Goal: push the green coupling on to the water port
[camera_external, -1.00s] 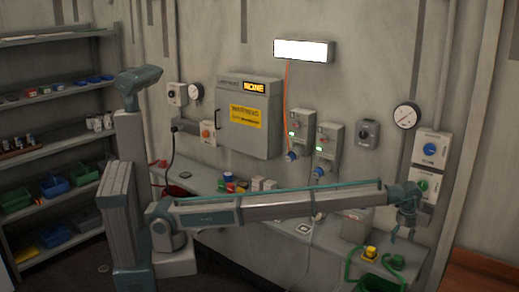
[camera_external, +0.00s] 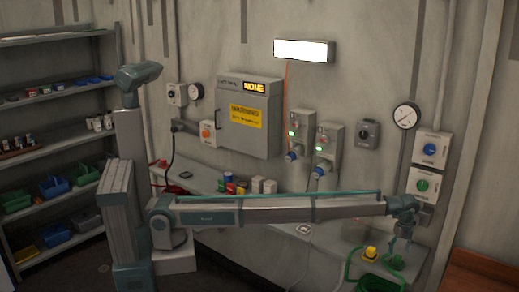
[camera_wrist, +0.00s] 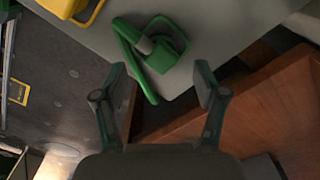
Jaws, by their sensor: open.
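The green coupling (camera_wrist: 163,55) lies on the grey bench with its green hose, ahead of my fingertips in the wrist view. In the external view the coupling (camera_external: 392,263) is partly covered by my gripper (camera_external: 399,254), which points down just over it. In the wrist view my gripper (camera_wrist: 160,74) is open, its fingers apart with nothing held. A wall box with a green dial (camera_external: 424,184) is above the bench at the right, with a small grey fitting (camera_external: 425,213) under it. I cannot tell for sure which part is the water port.
A yellow fitting (camera_external: 370,253) stands on the bench (camera_external: 335,243) left of the coupling. A blue-dial box (camera_external: 432,149) is above the green-dial one. Brown wooden furniture (camera_external: 475,270) is at the lower right. Green hose loops over the bench's front edge.

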